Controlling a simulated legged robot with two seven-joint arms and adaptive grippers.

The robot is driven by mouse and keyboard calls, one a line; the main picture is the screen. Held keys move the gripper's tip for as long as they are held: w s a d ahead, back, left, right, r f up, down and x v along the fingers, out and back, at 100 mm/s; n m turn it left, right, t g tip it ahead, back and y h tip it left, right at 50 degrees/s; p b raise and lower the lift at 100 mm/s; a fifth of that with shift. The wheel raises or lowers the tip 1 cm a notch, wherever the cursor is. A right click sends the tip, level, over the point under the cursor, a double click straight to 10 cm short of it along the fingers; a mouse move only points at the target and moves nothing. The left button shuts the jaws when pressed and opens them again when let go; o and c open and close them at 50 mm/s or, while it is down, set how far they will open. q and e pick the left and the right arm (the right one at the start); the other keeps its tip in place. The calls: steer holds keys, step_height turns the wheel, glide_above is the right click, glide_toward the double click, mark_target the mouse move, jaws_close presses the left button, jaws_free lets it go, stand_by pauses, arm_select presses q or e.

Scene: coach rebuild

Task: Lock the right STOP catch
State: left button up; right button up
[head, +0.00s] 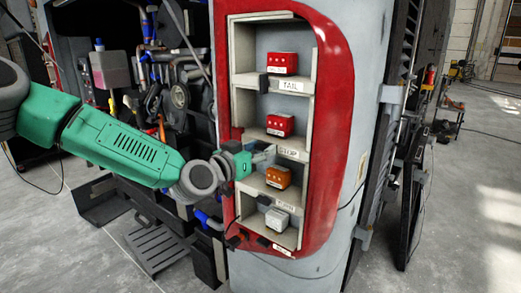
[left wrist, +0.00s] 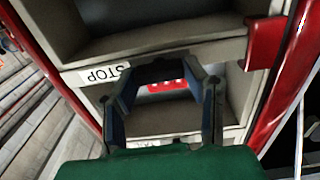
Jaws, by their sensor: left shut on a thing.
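My left gripper (head: 262,155) reaches in from the left to the left part of the STOP shelf edge. In the left wrist view its fingers (left wrist: 165,70) are shut on a dark piece at the shelf edge, which I take to be the STOP catch; the fingers cover most of it, so its position cannot be told. The STOP label (head: 287,151) is just right of the gripper, and also shows in the left wrist view (left wrist: 103,75). The red STOP lamp block (head: 280,125) sits on the shelf above. My right gripper is not in view.
A red TAIL block (head: 283,64) stands above, with a dark catch (head: 263,83) on its shelf edge. An orange block (head: 278,177) and a white block (head: 277,220) stand below. The red frame (head: 335,120) surrounds the shelves. Tools and a dark rack (head: 155,245) are at left.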

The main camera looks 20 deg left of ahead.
arm_select(q)
steer(key=shift+a, duration=0.1)
steer(key=n+b, duration=0.3)
steer(key=n, duration=0.1)
steer(key=shift+w+f+n, duration=0.1)
steer(key=shift+n, duration=0.2)
steer(key=n+b, duration=0.2)
steer(key=n, duration=0.2)
steer(key=shift+a+n+b, duration=0.15)
steer(key=shift+n+b, duration=0.15)
steer(key=shift+b, duration=0.1)
steer(key=n+b, duration=0.2)
steer(key=n, duration=0.2)
steer(key=shift+a+f+b, duration=0.1)
steer(key=shift+f+b, duration=0.05)
steer(key=shift+b, duration=0.25)
steer(key=n+b, duration=0.2)
steer(key=n, duration=0.2)
steer(key=shift+n+b, duration=0.3)
steer(key=shift+n, duration=0.1)
steer(key=o, duration=1.1)
steer(key=shift+f, duration=0.1)
steer(key=shift+c, duration=0.2)
steer(key=shift+o, duration=0.4)
steer(key=shift+w, duration=0.1)
